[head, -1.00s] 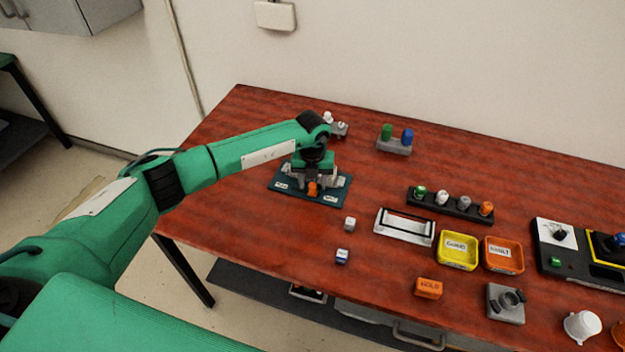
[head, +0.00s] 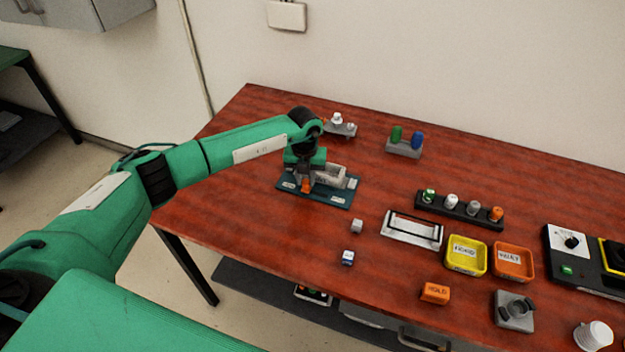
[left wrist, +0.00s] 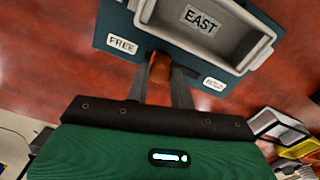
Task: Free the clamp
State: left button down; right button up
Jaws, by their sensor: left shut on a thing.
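The clamp is a teal base plate (head: 328,198) with a grey tray-like holder (head: 332,174) on it and an orange lever knob (head: 306,187) at its front. In the left wrist view the holder (left wrist: 207,45) is labelled EAST, and the base has a FREE label (left wrist: 122,44) at left and a HOLD label (left wrist: 214,83) at right. My left gripper (head: 306,179) is shut on the orange knob, which also shows between the fingers in the left wrist view (left wrist: 158,68). The knob stands nearer the FREE label. My right gripper is not in view.
Farther right are a white-and-black frame (head: 411,237), a yellow tray (head: 466,270), an orange tray (head: 513,275) and an orange HOLD block (head: 435,293). A grey stand (head: 405,151) holds green and blue pegs.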

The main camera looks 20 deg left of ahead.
aim_at(304, 180)
pick_arm(q)
jog(key=shift+a, duration=0.2)
jog(key=c, duration=1.2)
grip_release()
jog(key=shift+a, duration=0.1)
jog(key=shift+r, duration=0.5)
notch_tip(304, 180, up, 13)
jog(key=b, duration=0.4)
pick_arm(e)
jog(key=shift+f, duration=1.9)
pick_arm(q)
jog(key=shift+f, duration=0.1)
